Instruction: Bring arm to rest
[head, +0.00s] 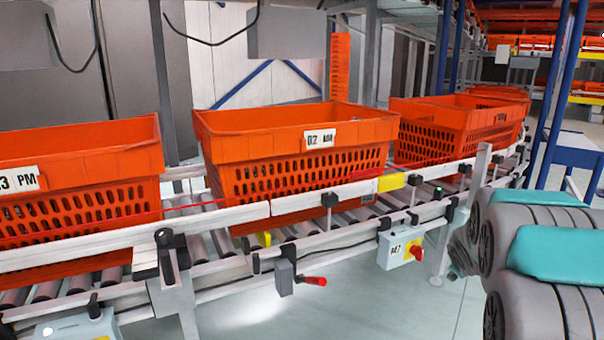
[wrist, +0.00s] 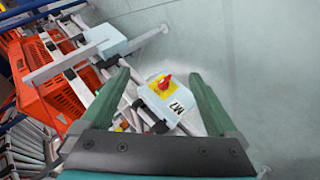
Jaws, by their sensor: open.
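My gripper (wrist: 160,98) shows in the wrist view with its two green fingers spread apart and nothing between them. Past the fingertips, at a distance, is a pale control box marked M7 with a red knob on yellow (wrist: 166,82). In the head view my grey and teal arm (head: 545,245) fills the lower right, folded close to the camera. My gripper's fingers cannot be made out in the head view.
Orange totes (head: 300,120) stand on a roller conveyor (head: 330,195) running left to right. The M7 control box (head: 400,247) hangs on the conveyor's near side. A blue post frame (head: 553,110) stands at the right. The floor in front (head: 350,310) is clear.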

